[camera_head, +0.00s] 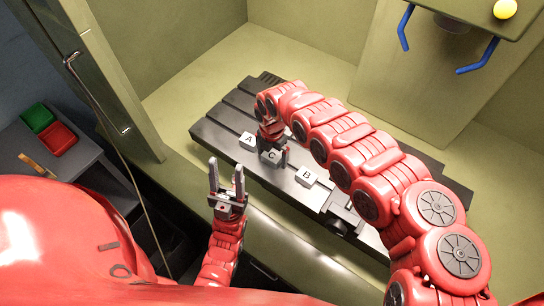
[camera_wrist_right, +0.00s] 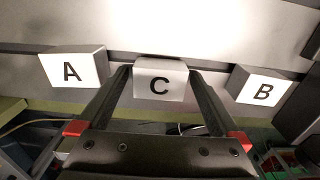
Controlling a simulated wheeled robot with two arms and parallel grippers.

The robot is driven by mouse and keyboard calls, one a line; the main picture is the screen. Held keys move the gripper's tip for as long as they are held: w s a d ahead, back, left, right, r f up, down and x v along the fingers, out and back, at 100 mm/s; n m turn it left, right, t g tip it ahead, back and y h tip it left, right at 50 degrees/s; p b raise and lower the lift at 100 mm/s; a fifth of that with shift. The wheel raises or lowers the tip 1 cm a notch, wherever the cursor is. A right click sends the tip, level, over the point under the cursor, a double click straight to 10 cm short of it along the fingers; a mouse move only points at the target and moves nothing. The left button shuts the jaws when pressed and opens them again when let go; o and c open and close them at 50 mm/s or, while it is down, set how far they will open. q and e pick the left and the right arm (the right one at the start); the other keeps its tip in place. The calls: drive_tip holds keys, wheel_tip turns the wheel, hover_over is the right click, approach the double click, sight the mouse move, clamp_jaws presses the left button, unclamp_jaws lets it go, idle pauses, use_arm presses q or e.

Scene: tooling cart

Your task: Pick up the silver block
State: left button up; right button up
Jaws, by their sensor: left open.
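Three pale blocks lettered A, C and B sit in a row on the dark slotted table. Block C (camera_head: 271,157), in the middle, looks silver-grey and also shows in the right wrist view (camera_wrist_right: 160,82). Block A (camera_head: 248,140) is to its left and block B (camera_head: 306,178) to its right. My right gripper (camera_head: 274,154) is lowered at block C. In the right wrist view its two fingers (camera_wrist_right: 160,72) are apart, one on each side of block C; I cannot tell whether they touch it. My left gripper (camera_head: 226,168) is open and empty, in front of the table.
The slotted table (camera_head: 228,112) stands inside a beige machine enclosure. A vise-like dark part (camera_head: 340,215) is at its front right. A panel with blue handles (camera_head: 480,55) and a yellow ball (camera_head: 505,9) is at top right. Green and red bins (camera_head: 58,138) are far left.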

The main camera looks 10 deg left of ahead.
drive_tip(key=c, duration=1.4)
drive_tip(key=shift+c, duration=0.5)
drive_tip(key=shift+r, duration=0.15)
